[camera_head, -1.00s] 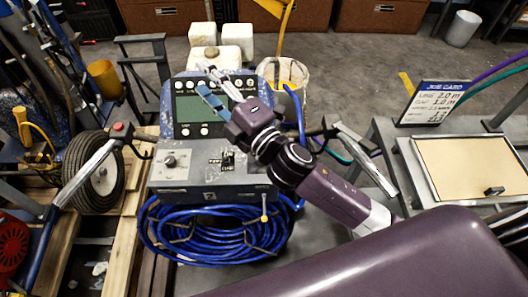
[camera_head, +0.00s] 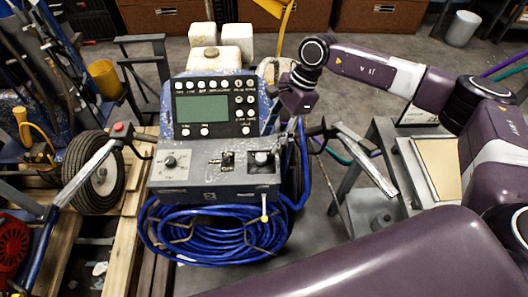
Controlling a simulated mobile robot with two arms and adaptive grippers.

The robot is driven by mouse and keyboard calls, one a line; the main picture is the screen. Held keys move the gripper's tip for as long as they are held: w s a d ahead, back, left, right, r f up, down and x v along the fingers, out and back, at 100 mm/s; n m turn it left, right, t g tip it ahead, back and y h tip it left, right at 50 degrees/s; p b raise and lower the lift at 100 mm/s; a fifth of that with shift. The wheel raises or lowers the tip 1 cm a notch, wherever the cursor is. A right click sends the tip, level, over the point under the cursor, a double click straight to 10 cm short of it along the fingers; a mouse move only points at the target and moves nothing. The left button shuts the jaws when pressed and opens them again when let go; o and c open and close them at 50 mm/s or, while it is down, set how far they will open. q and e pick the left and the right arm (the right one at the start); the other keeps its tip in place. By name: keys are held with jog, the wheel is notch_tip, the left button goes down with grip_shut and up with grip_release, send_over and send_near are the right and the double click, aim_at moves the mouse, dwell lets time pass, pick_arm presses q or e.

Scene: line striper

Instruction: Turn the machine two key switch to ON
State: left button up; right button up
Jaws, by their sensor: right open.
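The line striper (camera_head: 215,185) stands in the middle, with a grey control box under a dark display panel (camera_head: 215,104). My right gripper (camera_head: 285,113) is open, just right of the display panel, above and apart from the control box. Its fingers are mostly hidden. My left gripper is out of view.
A coiled blue hose (camera_head: 215,232) hangs below the box. Handlebars stick out on both sides, the right one (camera_head: 352,155) below my right arm. A wheel (camera_head: 95,172) and pallet are at left. A metal bench with a tan board (camera_head: 438,165) is at right.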

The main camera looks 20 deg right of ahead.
aim_at(262, 157)
jog(key=p+x, duration=0.1)
jog(key=x, duration=0.6)
jog(key=shift+a, duration=0.2)
jog(key=shift+c, duration=0.5)
grip_shut()
